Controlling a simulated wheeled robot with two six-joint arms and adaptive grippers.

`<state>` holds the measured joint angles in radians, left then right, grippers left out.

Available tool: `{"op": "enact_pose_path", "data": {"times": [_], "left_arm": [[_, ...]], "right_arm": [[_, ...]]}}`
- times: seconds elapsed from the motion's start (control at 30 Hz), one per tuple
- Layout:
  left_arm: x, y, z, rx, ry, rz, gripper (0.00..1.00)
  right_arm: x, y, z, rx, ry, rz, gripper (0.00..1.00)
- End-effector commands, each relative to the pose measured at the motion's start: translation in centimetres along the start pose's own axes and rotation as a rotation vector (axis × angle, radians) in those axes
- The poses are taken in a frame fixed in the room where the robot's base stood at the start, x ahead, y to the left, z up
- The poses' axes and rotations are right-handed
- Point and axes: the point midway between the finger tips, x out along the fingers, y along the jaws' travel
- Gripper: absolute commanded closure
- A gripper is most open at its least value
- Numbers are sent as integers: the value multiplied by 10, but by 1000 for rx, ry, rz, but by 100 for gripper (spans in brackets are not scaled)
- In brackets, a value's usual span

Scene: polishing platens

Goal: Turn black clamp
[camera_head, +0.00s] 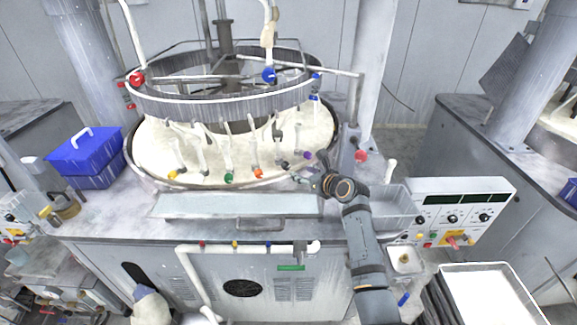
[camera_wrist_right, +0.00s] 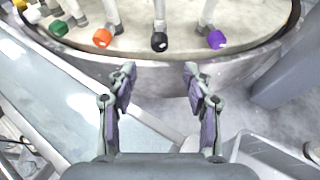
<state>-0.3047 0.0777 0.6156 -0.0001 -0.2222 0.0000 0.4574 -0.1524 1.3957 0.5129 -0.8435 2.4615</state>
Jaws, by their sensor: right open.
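The black clamp (camera_wrist_right: 159,41) hangs at the near rim of the round, cream-coloured platen in the right wrist view, between an orange clamp (camera_wrist_right: 103,37) and a purple clamp (camera_wrist_right: 217,39). In the head view the black clamp (camera_head: 287,167) is small and close to the gripper. My right gripper (camera_head: 305,174) is at the platen's near right rim. In the wrist view its two fingers (camera_wrist_right: 158,72) are spread apart with nothing between them, and the black clamp lies beyond the gap. My left gripper is in neither view.
The platen's raised rim (camera_wrist_right: 160,68) lies just beyond the fingers. A green clamp (camera_head: 229,178) and a yellow clamp (camera_head: 173,175) hang farther left. A long tray (camera_head: 235,205) lies along the front, with a clear plastic bin (camera_head: 393,208) and control box (camera_head: 455,208) at right.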

Motion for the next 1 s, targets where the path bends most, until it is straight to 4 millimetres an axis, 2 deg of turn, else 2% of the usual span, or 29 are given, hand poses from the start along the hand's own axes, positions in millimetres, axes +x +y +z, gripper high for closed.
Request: {"op": "enact_pose_path", "data": {"times": [0.1,0.2,0.27,0.4,0.5,0.6,0.83,0.97,1.0], "left_arm": [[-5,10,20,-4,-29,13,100],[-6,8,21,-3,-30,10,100],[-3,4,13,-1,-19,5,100],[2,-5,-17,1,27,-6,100],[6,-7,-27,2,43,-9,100],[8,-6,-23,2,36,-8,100],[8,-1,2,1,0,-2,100],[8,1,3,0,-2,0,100],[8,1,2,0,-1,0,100]], "right_arm": [[21,1,2,1,2,3,49],[40,1,2,0,2,2,49],[51,1,0,1,1,3,49],[72,1,-1,-1,1,2,49],[82,1,-1,-1,0,2,49],[88,1,-1,-1,0,1,49],[92,1,0,-1,0,0,49],[92,1,0,-1,0,0,49],[92,1,0,-1,0,0,53]]}}
